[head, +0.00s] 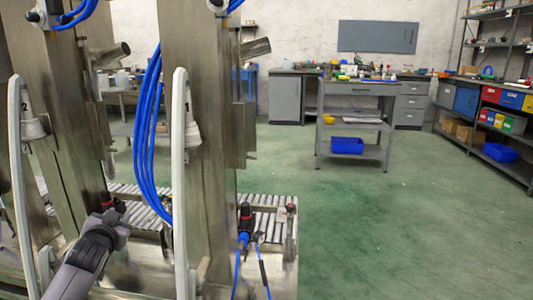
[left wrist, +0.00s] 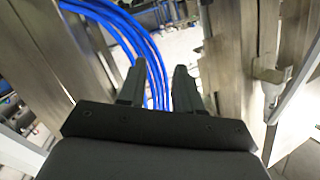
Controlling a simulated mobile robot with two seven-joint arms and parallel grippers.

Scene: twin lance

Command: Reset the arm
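My left arm (head: 85,265) comes in from the lower left of the head view. It reaches in between the two steel columns, and its fingers are not clear there. In the left wrist view my left gripper (left wrist: 160,66) has its two dark fingers apart with nothing between them. Blue hoses (left wrist: 118,25) pass behind the fingers, and a steel column stands just right of them. Two pale curved lances stand at the columns, one marked 2 (head: 16,170) and one marked 1 (head: 180,170). Both appear to be in their places. My right gripper is not in view.
Blue hoses (head: 149,130) hang beside the front column (head: 215,130), close to my left arm. A roller conveyor (head: 262,222) lies behind the columns. A grey workbench (head: 358,89) and shelves (head: 490,105) stand farther back. The green floor (head: 400,230) at the right is clear.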

